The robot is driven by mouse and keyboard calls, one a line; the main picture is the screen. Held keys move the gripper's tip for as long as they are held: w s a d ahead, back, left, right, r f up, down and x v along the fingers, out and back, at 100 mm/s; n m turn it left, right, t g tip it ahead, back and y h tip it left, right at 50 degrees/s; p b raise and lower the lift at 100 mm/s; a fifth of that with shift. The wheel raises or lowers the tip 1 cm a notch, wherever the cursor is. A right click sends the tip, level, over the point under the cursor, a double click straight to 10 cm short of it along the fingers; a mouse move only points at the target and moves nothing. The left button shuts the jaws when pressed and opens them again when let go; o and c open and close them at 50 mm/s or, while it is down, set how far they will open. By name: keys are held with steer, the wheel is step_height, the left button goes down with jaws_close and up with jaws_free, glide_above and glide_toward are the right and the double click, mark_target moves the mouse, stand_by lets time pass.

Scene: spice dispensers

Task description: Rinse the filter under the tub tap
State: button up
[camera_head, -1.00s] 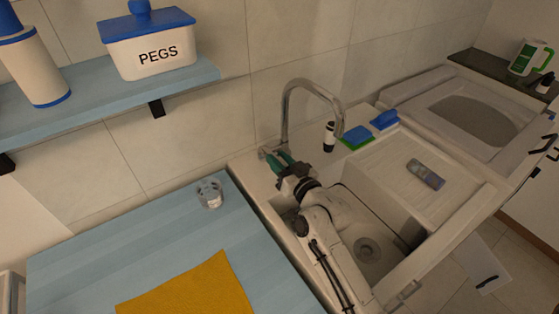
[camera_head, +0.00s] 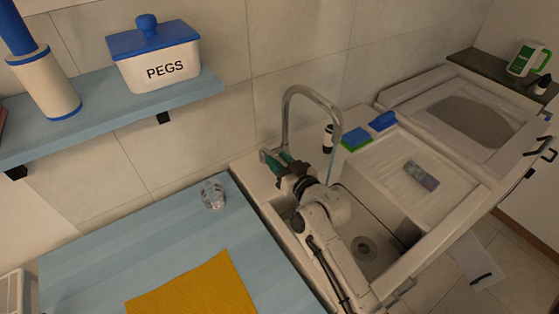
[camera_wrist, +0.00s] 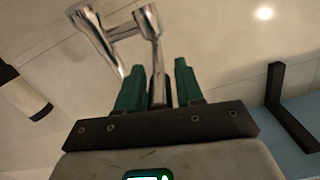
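The tub (camera_head: 390,279) is a pale sink with a ribbed drainer beside its basin. The chrome tap (camera_head: 286,112) arches over it, and a thin stream of water (camera_head: 332,168) falls from its spout. My gripper (camera_head: 277,158) is at the tap's base. In the wrist view its green fingers (camera_wrist: 160,85) stand apart on either side of a chrome tap lever (camera_wrist: 157,62), with a gap showing. A grey, flat, oblong thing (camera_head: 421,175) lies on the drainer, away from the stream. It may be the filter, but I cannot tell for sure.
A blue sponge (camera_head: 355,138), a blue brush (camera_head: 383,121) and a dark bottle (camera_head: 328,138) stand behind the basin. A clear cup (camera_head: 212,195) and yellow cloth (camera_head: 196,288) are on the blue counter (camera_head: 120,255). A shelf (camera_head: 100,127) holds a PEGS tub (camera_head: 160,66).

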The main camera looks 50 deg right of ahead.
steer(key=o, duration=0.3)
steer(key=f+b+v, duration=0.1)
steer(key=b+v, duration=0.1)
steer(key=v, duration=0.8)
steer(key=shift+s+a+r+b, duration=0.15)
steer(key=shift+s+r+b, duration=0.25)
steer(key=shift+r, duration=0.1)
